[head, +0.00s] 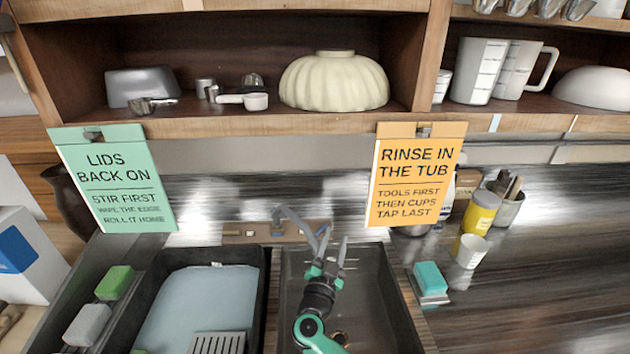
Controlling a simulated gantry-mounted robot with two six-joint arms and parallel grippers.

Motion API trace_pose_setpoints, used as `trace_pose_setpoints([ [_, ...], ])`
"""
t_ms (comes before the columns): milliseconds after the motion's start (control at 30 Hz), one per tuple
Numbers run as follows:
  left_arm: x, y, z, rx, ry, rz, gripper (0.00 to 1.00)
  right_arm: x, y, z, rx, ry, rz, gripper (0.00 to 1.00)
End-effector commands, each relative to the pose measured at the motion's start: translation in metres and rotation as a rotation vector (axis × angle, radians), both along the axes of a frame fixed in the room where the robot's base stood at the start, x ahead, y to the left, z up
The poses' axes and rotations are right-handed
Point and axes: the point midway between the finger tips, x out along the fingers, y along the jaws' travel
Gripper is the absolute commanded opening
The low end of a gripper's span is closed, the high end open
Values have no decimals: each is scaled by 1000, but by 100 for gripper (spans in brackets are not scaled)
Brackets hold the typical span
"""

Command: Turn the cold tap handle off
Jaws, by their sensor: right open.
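A small blue-grey upright piece (277,217), which looks like the cold tap handle, stands at the back of the sink against the wall. A grey bar (297,223), possibly the spout, slants from beside it toward my right gripper. My right gripper (332,246) is over the back part of the dark sink basin (373,290), right of and nearer than the handle. Its fingers are apart with nothing between them. I cannot tell whether it touches the grey bar. My left gripper is not in view.
A tub of pale blue liquid (205,300) lies left of the sink. A green sign (115,178) and an orange sign (415,175) hang from the shelf. A teal sponge (430,277) and a yellow bottle (481,213) stand right. The right counter front is clear.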

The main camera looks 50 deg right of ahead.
Motion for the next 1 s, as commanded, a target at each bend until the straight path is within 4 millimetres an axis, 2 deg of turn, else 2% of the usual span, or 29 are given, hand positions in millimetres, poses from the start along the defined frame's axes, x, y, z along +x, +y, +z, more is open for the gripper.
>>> trace_pose_setpoints([
  [33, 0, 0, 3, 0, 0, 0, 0, 3, 3, 13, -11, -22, 10, 46],
  [333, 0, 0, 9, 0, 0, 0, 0, 15, 21, 80, -91, -134, 72, 46],
  [700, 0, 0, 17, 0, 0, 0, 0, 20, 47, 160, -201, -273, 155, 46],
  [833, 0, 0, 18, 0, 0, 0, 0, 20, 55, 180, -231, -307, 178, 46],
  [1000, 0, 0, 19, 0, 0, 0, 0, 19, 61, 193, -254, -330, 194, 46],
])
